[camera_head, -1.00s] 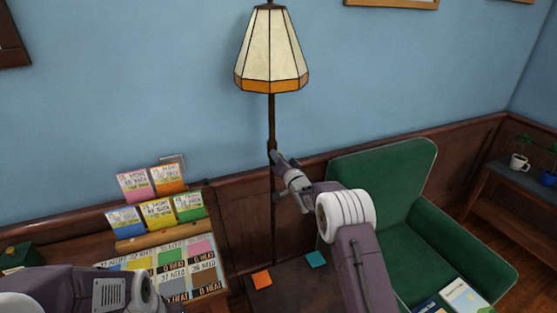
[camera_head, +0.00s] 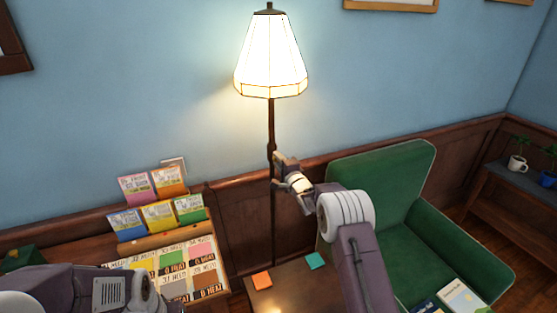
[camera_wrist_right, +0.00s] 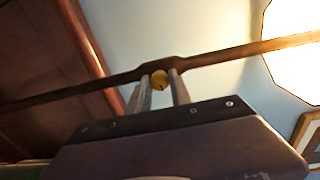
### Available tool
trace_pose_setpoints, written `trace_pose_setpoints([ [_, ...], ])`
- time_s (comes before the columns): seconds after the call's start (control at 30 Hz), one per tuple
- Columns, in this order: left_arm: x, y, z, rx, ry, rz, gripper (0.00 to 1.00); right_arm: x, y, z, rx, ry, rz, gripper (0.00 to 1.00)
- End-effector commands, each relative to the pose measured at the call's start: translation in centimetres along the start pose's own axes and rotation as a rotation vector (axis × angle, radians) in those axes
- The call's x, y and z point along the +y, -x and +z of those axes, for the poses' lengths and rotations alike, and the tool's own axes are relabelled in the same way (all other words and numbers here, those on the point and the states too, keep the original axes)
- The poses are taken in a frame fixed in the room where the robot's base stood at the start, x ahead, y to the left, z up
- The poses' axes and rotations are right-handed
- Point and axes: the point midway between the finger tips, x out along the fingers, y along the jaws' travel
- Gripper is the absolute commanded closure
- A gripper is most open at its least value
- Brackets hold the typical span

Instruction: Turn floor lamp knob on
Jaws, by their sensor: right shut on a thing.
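The floor lamp has a panelled shade (camera_head: 270,62) that glows bright white, on a thin dark pole (camera_head: 271,122) in front of the blue wall. In the right wrist view the lamp pole (camera_wrist_right: 225,57) crosses the picture, with the glowing shade (camera_wrist_right: 292,50) at the upper right. A small round brass knob (camera_wrist_right: 159,79) sits on the thicker part of the pole. My right gripper (camera_head: 277,160) is at the pole, its two fingers (camera_wrist_right: 160,84) shut on the knob from either side. My left arm shows at the lower left; its gripper is out of view.
A green armchair (camera_head: 385,185) stands right of the pole. A small wooden table with an orange note (camera_head: 262,280) and a teal note (camera_head: 315,261) lies below my right arm. A display of colourful booklets (camera_head: 158,215) is at left. A side table with plants (camera_head: 520,170) is far right.

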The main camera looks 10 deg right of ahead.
Motion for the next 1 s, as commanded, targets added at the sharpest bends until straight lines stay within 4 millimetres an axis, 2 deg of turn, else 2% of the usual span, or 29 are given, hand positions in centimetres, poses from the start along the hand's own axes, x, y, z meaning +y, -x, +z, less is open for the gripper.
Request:
trace_pose_setpoints([
  [0.4,0.01,0.56,-0.06,0.000,0.000,0.000,0.64,-0.02,-0.01,-0.02,-0.006,-0.138,0.001,1.00],
  [0.87,0.01,0.57,-0.06,0.000,0.000,0.000,0.64,0.01,-0.01,-0.01,-0.006,-0.150,0.001,1.00],
  [0.9,0.01,0.57,-0.06,0.000,0.000,0.000,0.64,0.01,-0.01,-0.01,-0.006,-0.150,0.001,0.72],
  [0.97,0.01,0.57,-0.06,0.000,0.000,0.000,0.64,0.01,-0.01,-0.01,-0.006,-0.149,0.001,0.56],
  [1.0,0.01,0.57,-0.06,0.000,0.000,0.000,0.64,0.01,-0.01,-0.01,-0.006,-0.149,0.001,0.53],
])
